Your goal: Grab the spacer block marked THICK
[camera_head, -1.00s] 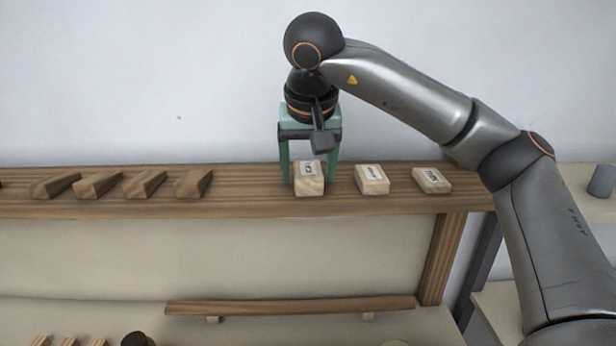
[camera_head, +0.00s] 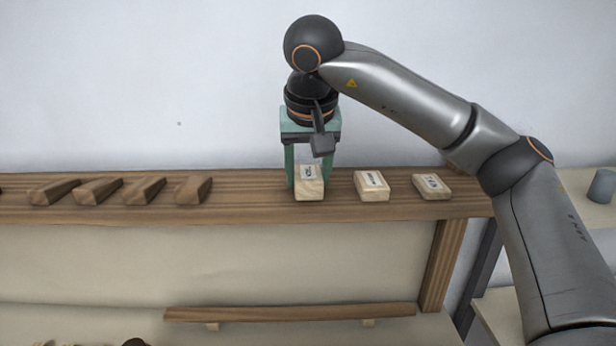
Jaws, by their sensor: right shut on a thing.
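Three pale wooden spacer blocks with small white labels are at the right part of the brown wooden shelf (camera_head: 250,208). The left block (camera_head: 309,188) is between the green fingers of my right gripper (camera_head: 311,178), which is shut on it. This block is on or just above the shelf; I cannot tell which. The middle block (camera_head: 372,186) and the right block (camera_head: 432,186) lie apart from the gripper. The label lettering is too small to read, so I cannot tell which block is marked THICK. My left gripper is out of view.
Several darker wooden wedges (camera_head: 97,190) lie in a row on the left part of the shelf. A wooden rail (camera_head: 290,312) runs below it. A grey cylinder (camera_head: 602,186) stands at the far right. The shelf between wedges and blocks is clear.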

